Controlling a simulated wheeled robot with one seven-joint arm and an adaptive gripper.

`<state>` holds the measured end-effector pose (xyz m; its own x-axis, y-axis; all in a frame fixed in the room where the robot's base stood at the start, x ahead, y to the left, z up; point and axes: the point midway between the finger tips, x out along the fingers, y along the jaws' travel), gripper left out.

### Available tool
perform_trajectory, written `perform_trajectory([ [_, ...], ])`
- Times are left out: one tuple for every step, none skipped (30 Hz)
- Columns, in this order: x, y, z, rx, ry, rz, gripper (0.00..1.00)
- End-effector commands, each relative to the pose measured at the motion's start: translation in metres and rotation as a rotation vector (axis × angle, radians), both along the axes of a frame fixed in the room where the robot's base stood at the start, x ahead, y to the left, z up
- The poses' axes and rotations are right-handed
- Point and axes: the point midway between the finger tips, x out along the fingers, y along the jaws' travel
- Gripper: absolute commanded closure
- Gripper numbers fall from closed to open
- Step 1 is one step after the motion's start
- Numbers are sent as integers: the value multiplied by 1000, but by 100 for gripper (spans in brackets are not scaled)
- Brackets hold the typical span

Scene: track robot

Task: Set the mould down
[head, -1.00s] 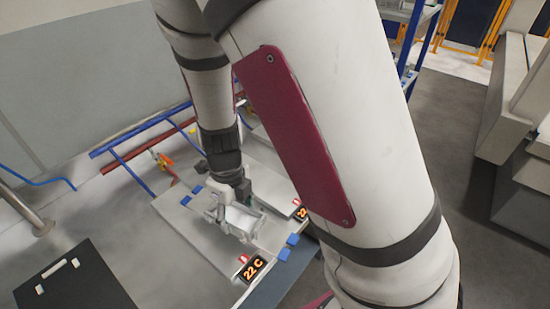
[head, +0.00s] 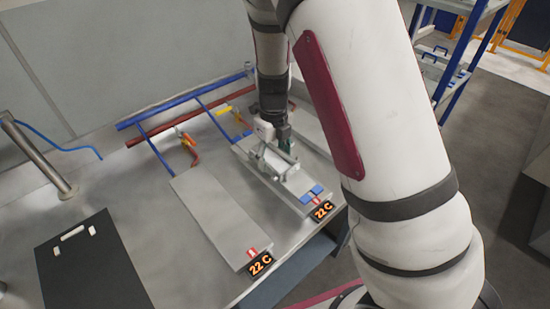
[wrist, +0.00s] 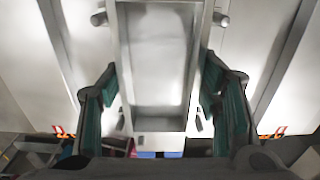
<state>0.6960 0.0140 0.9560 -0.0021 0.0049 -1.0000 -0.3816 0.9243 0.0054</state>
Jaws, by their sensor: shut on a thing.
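The mould (wrist: 158,70) is a grey metal open-topped rectangular tray, seen from above in the wrist view. My gripper (head: 276,152) is shut on it, with green-padded fingers on both of its long sides. In the head view the mould (head: 282,164) is partly hidden by my gripper. It is over the middle one of several long grey plates (head: 299,196), lined up roughly along it. I cannot tell whether it touches the plate.
A bare plate (head: 215,218) lies to the left and another (head: 314,128) to the right. Orange "22 C" displays (head: 260,264) sit at the near ends. Blue and red pipes (head: 185,108) run behind. A black panel (head: 90,268) lies at left.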

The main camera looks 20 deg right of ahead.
Motion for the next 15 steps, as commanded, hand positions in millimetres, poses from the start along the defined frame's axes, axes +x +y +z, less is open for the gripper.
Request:
perform_trajectory([
  [9,-5,-1,-1,-1,-2,100],
  [12,-7,-1,-1,-1,-1,100],
  [17,-9,-1,0,-2,-1,100],
  [19,-10,-2,0,-1,0,100],
  [21,-11,-2,0,0,1,100],
  [23,-13,-2,0,0,1,100],
  [24,-13,-2,0,0,2,100],
  [25,-14,-3,0,0,2,100],
  [25,-14,-4,0,0,2,100],
  [25,-14,-5,0,1,1,100],
  [25,-14,-8,1,1,1,100],
  [24,-15,-12,0,2,0,100],
  [24,-14,-15,0,2,1,100],
  [24,-14,-19,0,3,1,100],
  [24,-14,-25,1,4,1,100],
])
